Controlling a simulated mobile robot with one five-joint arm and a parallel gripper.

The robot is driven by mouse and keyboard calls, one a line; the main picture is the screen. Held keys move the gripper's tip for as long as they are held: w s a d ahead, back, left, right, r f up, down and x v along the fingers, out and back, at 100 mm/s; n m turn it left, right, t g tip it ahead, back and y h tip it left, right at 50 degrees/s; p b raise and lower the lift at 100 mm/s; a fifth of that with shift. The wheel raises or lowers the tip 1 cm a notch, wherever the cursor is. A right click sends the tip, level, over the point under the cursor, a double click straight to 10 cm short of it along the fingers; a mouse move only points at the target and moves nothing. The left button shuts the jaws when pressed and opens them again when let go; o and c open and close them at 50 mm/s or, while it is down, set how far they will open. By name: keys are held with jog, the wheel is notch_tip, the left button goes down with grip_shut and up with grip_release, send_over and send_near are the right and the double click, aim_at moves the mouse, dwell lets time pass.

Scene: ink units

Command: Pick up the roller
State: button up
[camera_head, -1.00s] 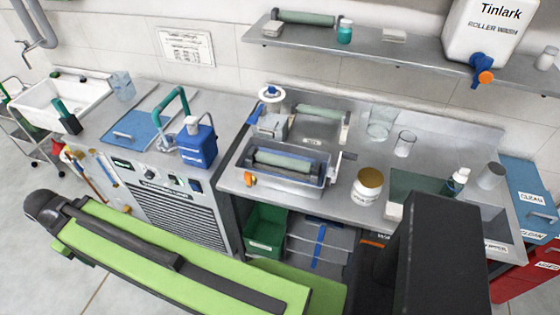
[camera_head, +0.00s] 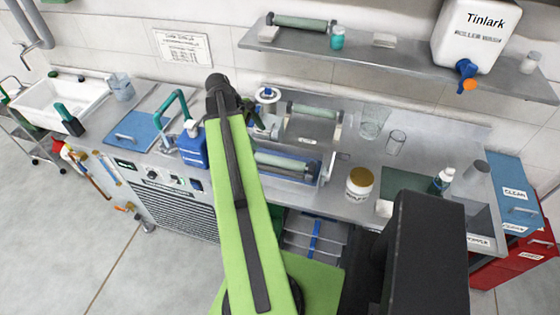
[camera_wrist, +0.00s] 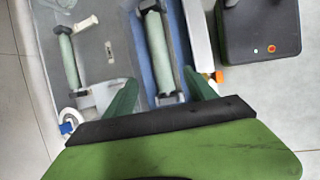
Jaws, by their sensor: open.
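A pale green roller (camera_head: 285,160) lies in a blue-grey tray (camera_head: 322,176) on the bench, its left end hidden by my arm. In the wrist view this roller (camera_wrist: 159,54) lies lengthwise in the blue tray (camera_wrist: 136,40), just beyond the fingertips and roughly between them. A second green roller (camera_head: 315,111) lies behind the tray; it shows at left in the wrist view (camera_wrist: 66,58). A third roller (camera_head: 302,22) is on the wall shelf. My gripper (camera_wrist: 160,88) is open with nothing between its green fingers.
A blue jug (camera_head: 192,150) stands left of the tray. A jar with a tan lid (camera_head: 360,184) and clear beakers (camera_head: 372,122) stand to the right. The shelf (camera_head: 380,55) with a white wash tank (camera_head: 474,35) hangs above. A dark box (camera_wrist: 258,30) shows in the wrist view.

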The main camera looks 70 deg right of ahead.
aim_at(275, 159)
jog(key=b+x, duration=1)
jog(key=x, duration=0.2)
jog(key=shift+w+f+b, duration=0.1)
jog(key=shift+w+b, duration=0.1)
jog(key=shift+b, duration=0.1)
jog(key=shift+s, duration=0.1)
jog(key=b+x, duration=0.5)
jog(key=shift+f, duration=0.25)
jog(key=shift+r, duration=0.2)
jog(key=shift+c, duration=0.5)
grip_shut()
